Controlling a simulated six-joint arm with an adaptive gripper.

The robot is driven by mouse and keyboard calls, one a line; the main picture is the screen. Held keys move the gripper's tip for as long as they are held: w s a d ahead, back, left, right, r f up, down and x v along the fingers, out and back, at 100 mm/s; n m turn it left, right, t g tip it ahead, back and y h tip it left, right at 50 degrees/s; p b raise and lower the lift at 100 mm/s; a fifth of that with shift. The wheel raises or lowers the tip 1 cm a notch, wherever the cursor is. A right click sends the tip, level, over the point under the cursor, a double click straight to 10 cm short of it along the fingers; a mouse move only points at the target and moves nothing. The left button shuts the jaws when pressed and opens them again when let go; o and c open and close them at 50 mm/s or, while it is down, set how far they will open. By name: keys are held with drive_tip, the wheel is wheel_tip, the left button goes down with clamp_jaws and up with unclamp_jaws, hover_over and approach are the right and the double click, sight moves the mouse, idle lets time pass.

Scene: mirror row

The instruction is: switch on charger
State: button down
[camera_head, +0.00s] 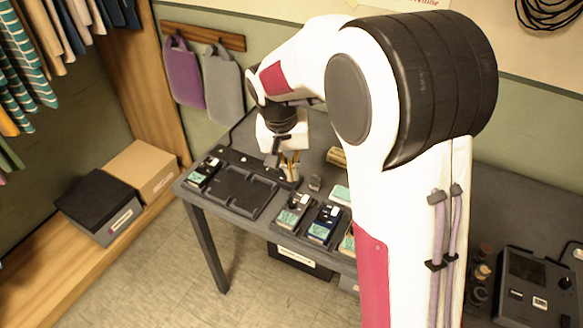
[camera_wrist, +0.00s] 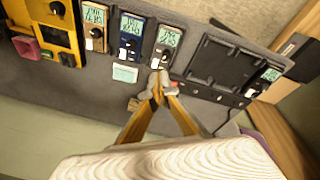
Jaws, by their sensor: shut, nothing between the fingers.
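No part is plainly labelled as the charger. The likeliest is the black two-bay tray (camera_head: 243,191) on the grey table, which also shows in the wrist view (camera_wrist: 213,62). A dark strip (camera_head: 236,157) with small light spots lies along its back edge; in the wrist view this strip (camera_wrist: 207,94) shows small fittings. The switch's state is too small to read. My gripper (camera_head: 272,160) is shut and empty, above the back of the table near the tray's back right corner.
Meters with green displays stand left (camera_head: 204,173) and right (camera_head: 293,211) of the tray, including a blue one (camera_head: 324,224). A wooden block (camera_head: 337,156) lies behind. My arm hides the table's middle.

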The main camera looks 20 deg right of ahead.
drive_tip(key=w+d+m+t, duration=0.1)
drive_tip(key=w+m, duration=0.4)
drive_tip(key=w, duration=0.5)
drive_tip(key=shift+w+r+m+h, duration=0.15)
drive_tip(key=shift+r+m+h, duration=0.1)
drive_tip(key=shift+m+h, duration=0.15)
drive_tip(key=shift+d, duration=0.1)
drive_tip(key=shift+f, duration=0.1)
drive_tip(key=shift+a+x, duration=0.15)
drive_tip(key=shift+x, duration=3.3)
drive_tip(key=shift+a+x, duration=0.1)
drive_tip(key=shift+x, duration=3.35)
drive_tip(key=shift+f, duration=0.1)
